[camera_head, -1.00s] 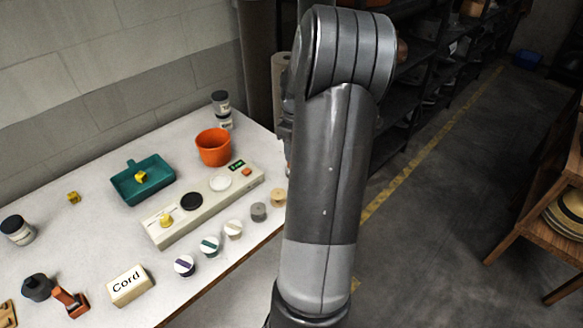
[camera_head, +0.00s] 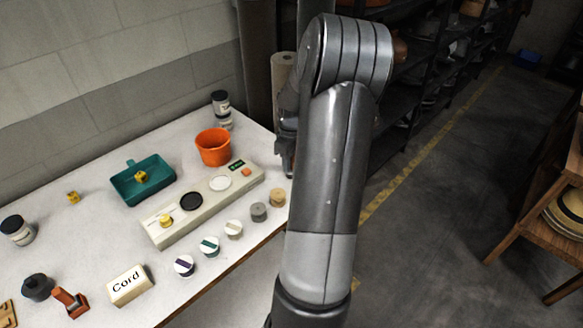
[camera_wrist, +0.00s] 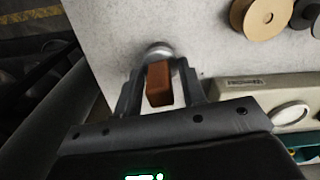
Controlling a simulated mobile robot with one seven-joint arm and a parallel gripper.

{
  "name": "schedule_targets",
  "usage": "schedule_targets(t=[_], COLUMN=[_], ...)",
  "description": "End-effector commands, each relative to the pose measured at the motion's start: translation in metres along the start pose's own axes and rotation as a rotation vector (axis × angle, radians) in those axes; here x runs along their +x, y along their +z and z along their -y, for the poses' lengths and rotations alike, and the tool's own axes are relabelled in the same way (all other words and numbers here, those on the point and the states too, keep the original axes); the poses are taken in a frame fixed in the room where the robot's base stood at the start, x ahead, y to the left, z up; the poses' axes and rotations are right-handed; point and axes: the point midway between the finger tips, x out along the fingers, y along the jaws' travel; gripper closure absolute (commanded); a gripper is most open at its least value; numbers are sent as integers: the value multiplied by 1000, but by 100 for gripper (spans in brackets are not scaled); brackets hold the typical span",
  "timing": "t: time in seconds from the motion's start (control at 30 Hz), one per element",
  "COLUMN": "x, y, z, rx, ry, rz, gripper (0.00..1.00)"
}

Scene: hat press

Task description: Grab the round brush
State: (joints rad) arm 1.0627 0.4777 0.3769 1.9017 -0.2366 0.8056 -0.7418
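A brown block-like piece (camera_wrist: 159,84) with a rounded silvery part at its far end stands between my fingers in the wrist view. It looks like the round brush, though its bristles cannot be made out. My gripper (camera_wrist: 160,72) has one finger on each side of it, with a narrow gap showing, so the fingers look open around it. In the head view my gripper (camera_head: 286,168) is at the right end of the white table, partly behind my own arm. The brush is hidden there.
A long cream device (camera_head: 205,203) lies left of my gripper, with an orange bucket (camera_head: 213,148) behind it. Ribbon and cord spools (camera_head: 258,212) line the table's front edge. A teal tray (camera_head: 143,183) is farther left. A paper roll (camera_head: 283,75) stands behind.

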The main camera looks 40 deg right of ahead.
Motion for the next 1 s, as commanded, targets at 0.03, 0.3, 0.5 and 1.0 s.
schedule_targets(t=[0.03, 0.3, 0.5, 1.0], x=[0, 0, -6, -76], y=[0, 0, 0, 57], z=[0, 0, 0, -9], rx=[0, 0, 0, 5], ry=[0, 1, 2, 4], rz=[0, 0, -1, 0], gripper=[77, 86, 86, 86])
